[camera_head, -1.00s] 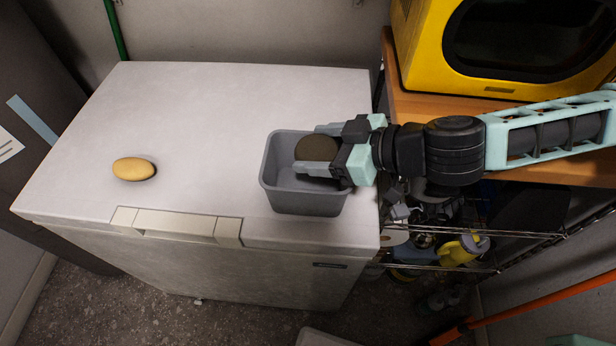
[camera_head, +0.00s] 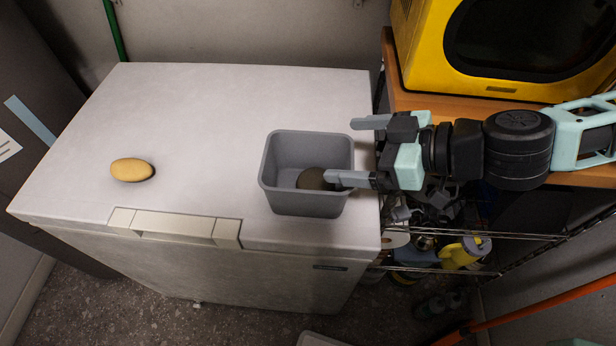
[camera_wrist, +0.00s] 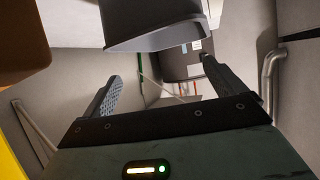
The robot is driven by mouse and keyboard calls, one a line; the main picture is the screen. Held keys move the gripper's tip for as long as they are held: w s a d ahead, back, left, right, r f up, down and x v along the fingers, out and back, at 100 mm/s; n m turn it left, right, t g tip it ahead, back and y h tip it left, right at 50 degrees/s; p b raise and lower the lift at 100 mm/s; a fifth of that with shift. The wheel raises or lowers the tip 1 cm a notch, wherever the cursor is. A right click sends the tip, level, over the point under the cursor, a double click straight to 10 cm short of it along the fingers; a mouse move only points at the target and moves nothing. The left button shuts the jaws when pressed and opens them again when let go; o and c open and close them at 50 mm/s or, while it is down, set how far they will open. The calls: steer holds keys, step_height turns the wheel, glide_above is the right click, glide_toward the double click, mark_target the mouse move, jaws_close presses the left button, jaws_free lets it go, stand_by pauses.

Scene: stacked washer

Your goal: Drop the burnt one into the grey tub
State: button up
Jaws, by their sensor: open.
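The grey tub (camera_head: 307,201) stands upright on the right part of the white chest lid. The burnt one, a dark brown round bun or loaf (camera_head: 312,179), lies inside the tub on its floor, partly hidden by the tub's front wall and a gripper finger. A pale golden one (camera_head: 132,170) lies on the lid at the left. My gripper (camera_head: 350,151) is open and empty at the tub's right side, one fingertip over the tub's right rim. In the wrist view the spread fingers (camera_wrist: 158,82) hold nothing, and the tub (camera_wrist: 155,30) shows above them.
The white chest lid (camera_head: 215,110) is clear between the golden one and the tub. A yellow microwave (camera_head: 420,50) stands on a wooden top (camera_head: 400,98) at the right. A wire shelf with several bottles (camera_head: 465,251) is below it.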

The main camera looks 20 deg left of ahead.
steer(key=b+v, duration=0.8)
steer(key=v, duration=0.3)
steer(key=shift+a, duration=0.1)
stand_by(0.5)
